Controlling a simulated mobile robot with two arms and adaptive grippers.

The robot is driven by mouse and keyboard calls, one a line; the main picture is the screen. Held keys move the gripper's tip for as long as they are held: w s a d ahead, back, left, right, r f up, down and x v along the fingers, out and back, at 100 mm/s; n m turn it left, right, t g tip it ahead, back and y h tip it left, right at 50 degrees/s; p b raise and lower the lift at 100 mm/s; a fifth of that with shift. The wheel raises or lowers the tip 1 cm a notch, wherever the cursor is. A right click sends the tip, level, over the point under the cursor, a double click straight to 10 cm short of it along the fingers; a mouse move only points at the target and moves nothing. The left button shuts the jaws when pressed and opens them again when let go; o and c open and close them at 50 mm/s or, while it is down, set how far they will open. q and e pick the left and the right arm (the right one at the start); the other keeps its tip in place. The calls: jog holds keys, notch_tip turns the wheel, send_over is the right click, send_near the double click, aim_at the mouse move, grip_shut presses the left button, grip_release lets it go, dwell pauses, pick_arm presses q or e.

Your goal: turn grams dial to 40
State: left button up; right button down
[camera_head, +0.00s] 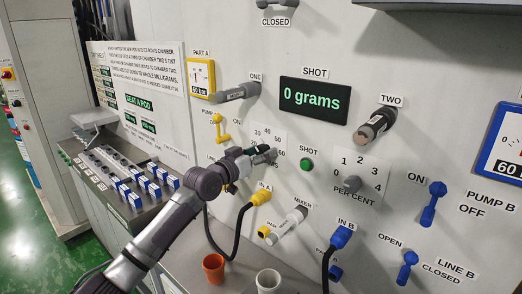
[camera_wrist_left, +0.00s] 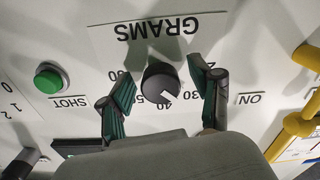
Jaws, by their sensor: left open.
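The grams dial is a round dark knob (camera_wrist_left: 158,78) on a white scale plate, seen upside down in the left wrist view. Its white pointer mark is on the side of the 40, but I cannot tell whether it lines up exactly. My left gripper (camera_head: 264,155) is open at the dial in the head view and hides most of the knob. In the left wrist view, its two green-padded fingers stand on either side of the knob, with gaps visible. The scale plate (camera_head: 268,134) shows above the gripper in the head view. My right gripper is not in view.
A display (camera_head: 314,101) reads 0 grams. A green shot button (camera_head: 307,165) and the per cent dial (camera_head: 352,184) are to the right. Yellow plug IN A (camera_head: 260,197) and its cable are below. Orange (camera_head: 213,267) and white (camera_head: 268,281) cups stand on the ledge.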

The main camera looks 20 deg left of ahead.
pick_arm(q)
jog(key=shift+w, duration=0.1)
jog(key=c, duration=1.1)
jog(key=shift+c, duration=0.2)
jog(key=shift+f+m+b, duration=0.1)
jog(key=shift+m+b, duration=1.35)
jog(key=shift+m, duration=1.85)
jog(key=shift+a+m, duration=0.1)
jog(key=shift+m, duration=0.9)
